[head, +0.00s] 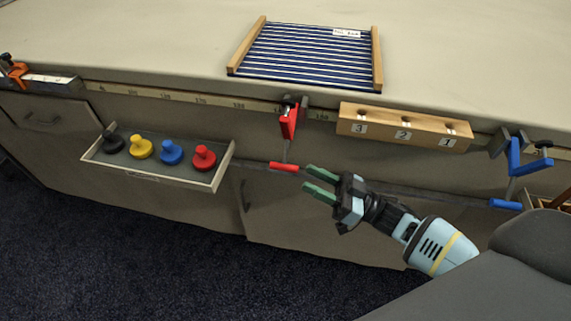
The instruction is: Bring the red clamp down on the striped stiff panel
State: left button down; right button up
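The red clamp (289,123) is fixed at the table's front edge, below the panel. Its thin rod hangs down to a red handle (284,167). The striped stiff panel (308,55), dark blue and white, lies flat on the table between two wooden side strips, with a small white label at its upper right. The clamp's top is apart from the panel in the picture. My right gripper (306,177) is open, with green fingers pointing left. Its fingertips are just right of the red handle; I cannot tell whether they touch it. My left gripper is not in view.
A wooden block (375,125) numbered 3, 2, 1 and a blue clamp (516,157) are on the front edge to the right. A shallow tray (150,178) with black, yellow, blue and red knobs juts out at left. An orange clamp (14,71) is far left. The tabletop (470,50) right of the panel is clear.

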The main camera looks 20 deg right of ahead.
aim_at(287, 165)
jog(key=x, duration=0.7)
jog(key=shift+w+a+p, duration=0.1)
jog(key=shift+a+p, duration=0.05)
jog(key=shift+p, duration=0.15)
grip_shut()
